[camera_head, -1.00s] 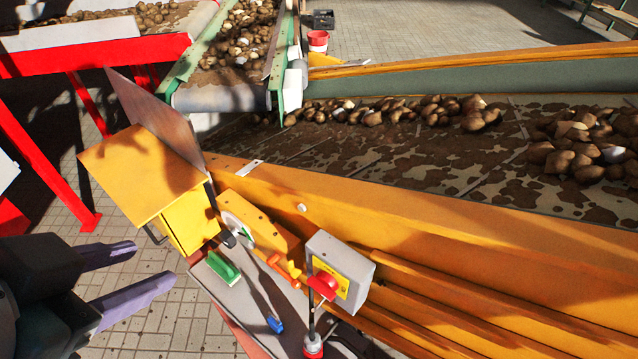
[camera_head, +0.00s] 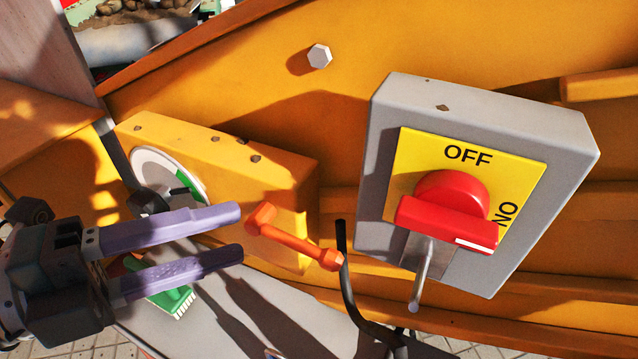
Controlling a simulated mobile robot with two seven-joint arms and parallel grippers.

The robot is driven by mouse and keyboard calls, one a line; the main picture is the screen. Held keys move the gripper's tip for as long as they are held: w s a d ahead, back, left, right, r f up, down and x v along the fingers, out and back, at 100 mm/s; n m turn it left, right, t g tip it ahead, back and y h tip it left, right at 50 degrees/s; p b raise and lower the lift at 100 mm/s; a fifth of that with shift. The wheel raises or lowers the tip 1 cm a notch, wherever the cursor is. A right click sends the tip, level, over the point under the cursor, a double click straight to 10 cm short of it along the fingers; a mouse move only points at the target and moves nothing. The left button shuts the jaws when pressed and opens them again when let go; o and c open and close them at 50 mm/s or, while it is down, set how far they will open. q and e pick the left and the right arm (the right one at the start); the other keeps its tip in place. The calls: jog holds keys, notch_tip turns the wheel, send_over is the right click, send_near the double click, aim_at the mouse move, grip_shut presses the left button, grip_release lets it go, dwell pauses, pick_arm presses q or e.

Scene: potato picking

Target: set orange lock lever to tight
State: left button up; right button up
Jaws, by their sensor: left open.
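The orange lock lever (camera_head: 296,240) sticks out from the side of a yellow box (camera_head: 225,170) on the machine's orange wall. It slants down to the right, with a thick hub at its upper left and a knob at its lower right end. My left gripper (camera_head: 241,230) comes in from the left, with its two purple fingers apart and nothing between them. Its fingertips are just left of the lever's hub in the picture; I cannot tell whether they touch it. No tight or loose marking shows near the lever. My right gripper is not in view.
A grey switch box (camera_head: 380,135) with a red rotary switch (camera_head: 450,208) on a yellow OFF/ON plate stands right of the lever. A round gauge (camera_head: 166,172) is behind my fingers. A green brush (camera_head: 170,300) lies on the grey shelf (camera_head: 225,325) below.

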aim_at(299, 251)
pick_arm(q)
jog(key=shift+m+g+h, duration=0.4)
jog(key=shift+m+g, duration=0.3)
jog(key=shift+m, duration=0.2)
jog(key=w+d+f, duration=0.1)
jog(key=d, duration=0.1)
jog(key=w+d+f+b, duration=0.1)
jog(key=d+f, duration=0.1)
jog(key=d, duration=0.1)
jog(key=w+d+f+b, duration=0.1)
jog(key=d, duration=0.2)
jog(key=shift+w+f, duration=0.1)
jog(key=shift+f, duration=0.25)
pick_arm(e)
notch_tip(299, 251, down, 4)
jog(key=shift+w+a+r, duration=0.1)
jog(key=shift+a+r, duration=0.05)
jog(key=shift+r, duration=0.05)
pick_arm(q)
grip_shut()
